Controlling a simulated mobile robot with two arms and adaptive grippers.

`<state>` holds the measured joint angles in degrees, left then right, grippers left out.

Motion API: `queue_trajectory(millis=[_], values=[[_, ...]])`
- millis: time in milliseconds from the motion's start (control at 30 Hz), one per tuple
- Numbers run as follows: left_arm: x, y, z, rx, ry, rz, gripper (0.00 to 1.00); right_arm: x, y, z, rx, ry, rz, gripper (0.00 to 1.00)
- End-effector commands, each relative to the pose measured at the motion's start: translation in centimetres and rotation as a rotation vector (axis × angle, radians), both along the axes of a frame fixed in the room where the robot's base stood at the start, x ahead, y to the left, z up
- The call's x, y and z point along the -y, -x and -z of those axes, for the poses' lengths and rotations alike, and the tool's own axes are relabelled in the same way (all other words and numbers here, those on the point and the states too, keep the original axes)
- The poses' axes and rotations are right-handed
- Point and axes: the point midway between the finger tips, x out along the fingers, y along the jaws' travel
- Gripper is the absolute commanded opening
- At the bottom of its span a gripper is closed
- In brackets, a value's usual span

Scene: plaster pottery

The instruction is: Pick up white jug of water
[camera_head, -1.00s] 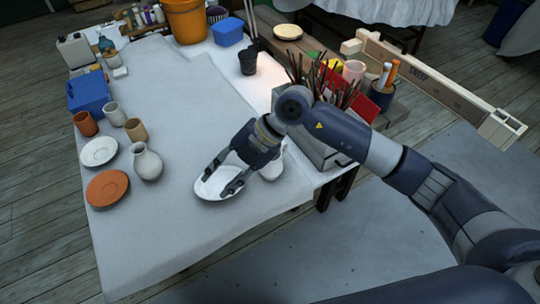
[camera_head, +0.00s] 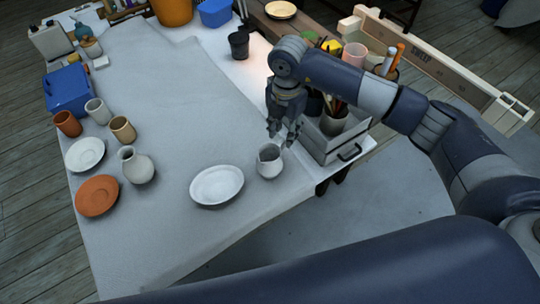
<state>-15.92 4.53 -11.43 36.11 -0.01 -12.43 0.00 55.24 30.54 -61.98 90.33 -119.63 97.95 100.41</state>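A white jug (camera_head: 270,164) with an open mouth stands upright near the right edge of the cloth-covered table. What is inside it cannot be made out. My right gripper (camera_head: 283,133) points down just above and behind the jug's rim. Its fingers look apart, with nothing between them, and they do not appear to grip the jug. A second whitish round pot (camera_head: 138,167) with a narrow neck stands farther left. My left gripper is not in view.
A white plate (camera_head: 217,186) lies just left of the jug. A grey box (camera_head: 330,148) with a handle stands close on the right. Cups, saucers and a blue box (camera_head: 68,91) line the left edge. The cloth's middle (camera_head: 180,100) is clear.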

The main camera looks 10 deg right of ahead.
Motion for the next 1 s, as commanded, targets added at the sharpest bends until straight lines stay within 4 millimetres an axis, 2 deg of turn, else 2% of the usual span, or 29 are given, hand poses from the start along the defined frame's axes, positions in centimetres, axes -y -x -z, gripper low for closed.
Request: queue_trajectory(millis=[200, 300, 467, 600, 700, 833, 867, 1000], values=[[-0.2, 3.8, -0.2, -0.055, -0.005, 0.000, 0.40, -0.1, 0.1, 1.9, -0.001, -0.001, -0.001, 0.35], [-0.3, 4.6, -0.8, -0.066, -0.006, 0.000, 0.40, -0.3, 0.5, 2.8, -0.003, 0.000, -0.001, 0.35], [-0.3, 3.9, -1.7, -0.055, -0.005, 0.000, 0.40, -0.5, 1.0, 5.3, -0.003, 0.000, 0.000, 0.35], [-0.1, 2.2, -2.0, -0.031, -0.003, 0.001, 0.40, -0.5, 0.9, 6.7, 0.001, -0.002, -0.002, 0.35], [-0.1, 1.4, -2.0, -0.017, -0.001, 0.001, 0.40, -0.5, 0.9, 7.0, 0.002, -0.001, -0.002, 0.35], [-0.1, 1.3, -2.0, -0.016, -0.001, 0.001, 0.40, -0.5, 0.9, 7.0, 0.002, -0.001, -0.002, 0.35], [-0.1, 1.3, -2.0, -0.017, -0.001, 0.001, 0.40, -0.5, 0.9, 7.0, 0.002, -0.001, -0.002, 0.33], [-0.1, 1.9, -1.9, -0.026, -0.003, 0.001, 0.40, -0.5, 0.9, 7.0, 0.001, -0.002, -0.002, 0.01]])
